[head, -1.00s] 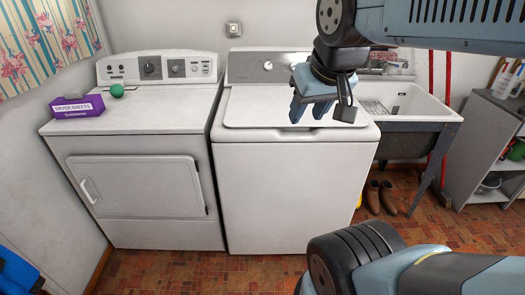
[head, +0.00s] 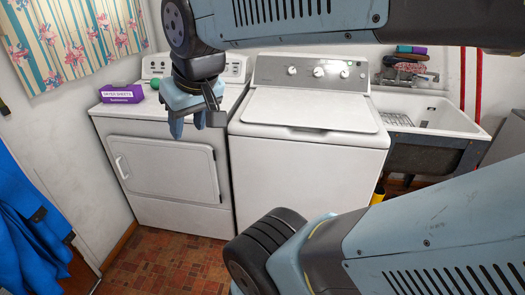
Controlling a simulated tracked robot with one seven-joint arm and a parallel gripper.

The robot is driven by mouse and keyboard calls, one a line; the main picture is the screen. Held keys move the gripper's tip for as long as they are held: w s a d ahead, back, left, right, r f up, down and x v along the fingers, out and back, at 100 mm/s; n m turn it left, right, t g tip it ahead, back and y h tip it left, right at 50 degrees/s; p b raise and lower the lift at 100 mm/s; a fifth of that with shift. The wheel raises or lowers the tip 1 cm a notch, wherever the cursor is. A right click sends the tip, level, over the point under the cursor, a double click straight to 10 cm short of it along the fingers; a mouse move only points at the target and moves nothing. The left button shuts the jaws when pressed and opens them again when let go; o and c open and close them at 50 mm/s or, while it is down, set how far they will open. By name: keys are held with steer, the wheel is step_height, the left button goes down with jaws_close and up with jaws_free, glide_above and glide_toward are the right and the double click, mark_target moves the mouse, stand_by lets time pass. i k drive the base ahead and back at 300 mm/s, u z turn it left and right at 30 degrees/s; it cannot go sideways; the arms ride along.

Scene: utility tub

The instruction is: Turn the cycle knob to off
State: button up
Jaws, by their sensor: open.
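My gripper (head: 188,122) is open and empty, pointing down in front of the dryer's right side, in the left half of the view. The white dryer (head: 165,215) stands at left; my gripper and wrist cover much of its control panel (head: 155,66), so its dark knobs are hidden. The white washer (head: 300,185) stands to its right. Its grey panel carries a left knob (head: 292,70), a middle knob (head: 318,72) and a right knob (head: 345,74), all apart from my gripper. The markings are too small to read, so I cannot tell which knob is the cycle knob.
A purple dryer sheets box (head: 122,93) and a green ball (head: 155,84) sit on the dryer. A utility sink (head: 440,115) is right of the washer. Blue cloth (head: 30,225) hangs at far left. The washer lid (head: 310,110) is clear.

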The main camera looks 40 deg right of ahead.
mark_target(317, 72)
steer(key=u, duration=0.85)
steer(key=k, duration=0.9)
steer(key=z, duration=3.2)
steer(key=k, duration=0.1)
steer(key=u, duration=1)
steer(key=i, duration=0.5)
steer(key=u, duration=0.05)
